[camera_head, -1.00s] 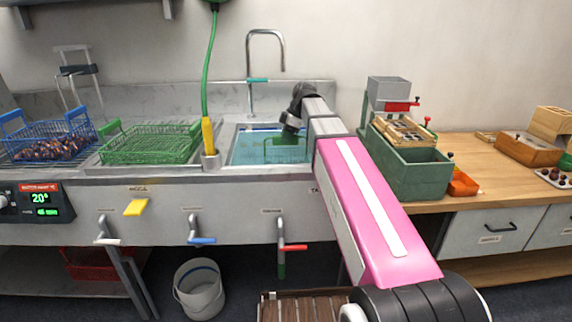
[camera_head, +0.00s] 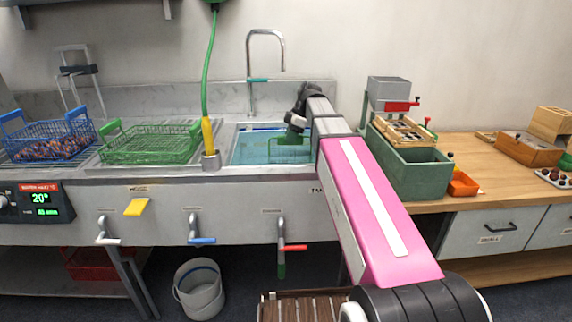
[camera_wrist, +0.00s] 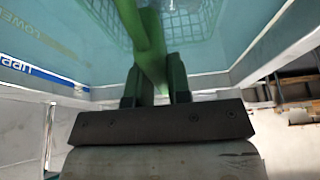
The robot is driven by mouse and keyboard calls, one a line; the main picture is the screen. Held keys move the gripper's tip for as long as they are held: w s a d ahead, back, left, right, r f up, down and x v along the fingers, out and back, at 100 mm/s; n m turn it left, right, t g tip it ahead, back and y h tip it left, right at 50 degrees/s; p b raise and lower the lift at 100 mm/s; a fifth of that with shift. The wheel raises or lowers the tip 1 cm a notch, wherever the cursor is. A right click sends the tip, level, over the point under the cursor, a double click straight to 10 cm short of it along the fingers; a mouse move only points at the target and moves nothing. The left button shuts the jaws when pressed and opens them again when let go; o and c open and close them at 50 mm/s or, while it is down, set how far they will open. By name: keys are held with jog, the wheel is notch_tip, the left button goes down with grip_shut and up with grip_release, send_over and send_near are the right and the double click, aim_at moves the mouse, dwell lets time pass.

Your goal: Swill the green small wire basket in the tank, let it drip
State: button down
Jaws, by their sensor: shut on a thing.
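The tank (camera_head: 232,166) is a metal sink holding blue-green water. The green small wire basket (camera_head: 284,153) is in the tank's right part and shows dimly through the water. My gripper (camera_head: 293,128) is above it, low over the water. In the wrist view, my gripper (camera_wrist: 155,82) is shut on the basket's green upright handle (camera_wrist: 148,45), and part of the pale wire mesh (camera_wrist: 185,18) shows below. My arm hides the tank's right edge, and I cannot see the whole basket.
A larger green wire basket (camera_head: 150,145) sits on the drainboard left of the tank. A blue basket of chestnuts (camera_head: 50,147) stands farther left. A tap (camera_head: 281,60) rises behind the tank. A green bin (camera_head: 410,170) stands to the right.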

jog(key=shift+a, duration=0.8)
jog(key=shift+d, duration=0.1)
jog(key=shift+d, duration=0.9)
jog(key=shift+r, duration=0.1)
notch_tip(320, 180, up, 16)
dwell(0.9)
dwell(4.5)
